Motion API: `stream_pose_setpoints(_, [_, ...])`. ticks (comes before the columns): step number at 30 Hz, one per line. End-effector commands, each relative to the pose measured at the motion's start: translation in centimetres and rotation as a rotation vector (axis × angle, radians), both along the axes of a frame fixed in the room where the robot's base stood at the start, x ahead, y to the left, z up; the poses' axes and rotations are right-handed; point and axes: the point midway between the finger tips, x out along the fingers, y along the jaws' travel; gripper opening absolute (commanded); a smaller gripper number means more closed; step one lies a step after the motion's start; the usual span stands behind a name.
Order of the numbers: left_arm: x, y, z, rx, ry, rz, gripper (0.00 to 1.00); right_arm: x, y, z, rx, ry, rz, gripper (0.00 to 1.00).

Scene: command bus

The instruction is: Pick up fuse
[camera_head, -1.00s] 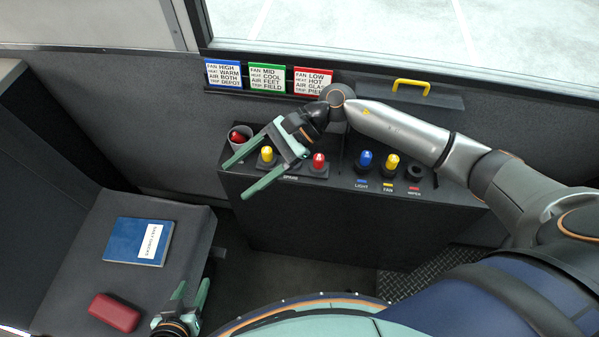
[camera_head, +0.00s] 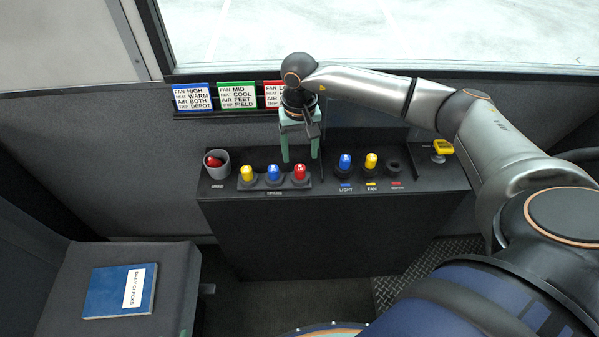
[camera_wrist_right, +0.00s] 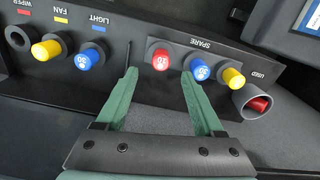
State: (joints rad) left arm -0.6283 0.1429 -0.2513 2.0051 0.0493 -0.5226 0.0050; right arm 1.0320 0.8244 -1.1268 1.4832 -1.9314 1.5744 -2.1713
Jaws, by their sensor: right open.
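A spare rack (camera_head: 274,189) on the dark console holds a yellow fuse (camera_head: 247,173), a blue fuse (camera_head: 273,173) and a red fuse (camera_head: 299,172), all upright. My right gripper (camera_head: 300,158) is open and empty, pointing down above the rack near the red fuse. In the right wrist view the red fuse (camera_wrist_right: 160,60) lies between the two fingertips in the picture; I cannot tell their height above it. The blue LIGHT fuse (camera_head: 345,162) and yellow FAN fuse (camera_head: 370,161) stand in sockets. The WIPER socket (camera_head: 393,167) is empty.
A USED cup (camera_head: 217,166) with a red fuse inside stands left of the rack. A yellow lever (camera_head: 443,147) is at the console's right. Setting signs (camera_head: 193,97) line the wall behind. A blue booklet (camera_head: 120,290) lies on the seat.

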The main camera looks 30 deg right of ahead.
Motion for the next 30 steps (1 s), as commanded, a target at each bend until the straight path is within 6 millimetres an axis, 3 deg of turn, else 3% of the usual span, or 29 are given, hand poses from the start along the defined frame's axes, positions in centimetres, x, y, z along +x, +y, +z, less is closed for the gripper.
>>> stream_pose_setpoints(8, [0.0, 0.0, -0.1, 0.0, 0.002, -0.001, 0.5, -0.1, 0.1, -1.9, 0.0, 0.001, 0.0, 0.69])
stream_pose_setpoints(16, [-0.1, 0.0, -0.2, 0.0, 0.004, 0.0, 0.5, -0.3, 0.2, -5.8, 0.003, 0.001, -0.001, 0.69])
stream_pose_setpoints(23, [-0.1, -0.1, -0.3, -0.001, 0.005, 0.0, 0.5, -0.2, 0.1, -6.0, 0.001, -0.002, 0.0, 0.69])
stream_pose_setpoints(30, [-0.1, 0.0, -0.3, -0.001, 0.005, 0.0, 0.5, -0.2, 0.1, -6.0, 0.001, -0.002, -0.001, 0.44])
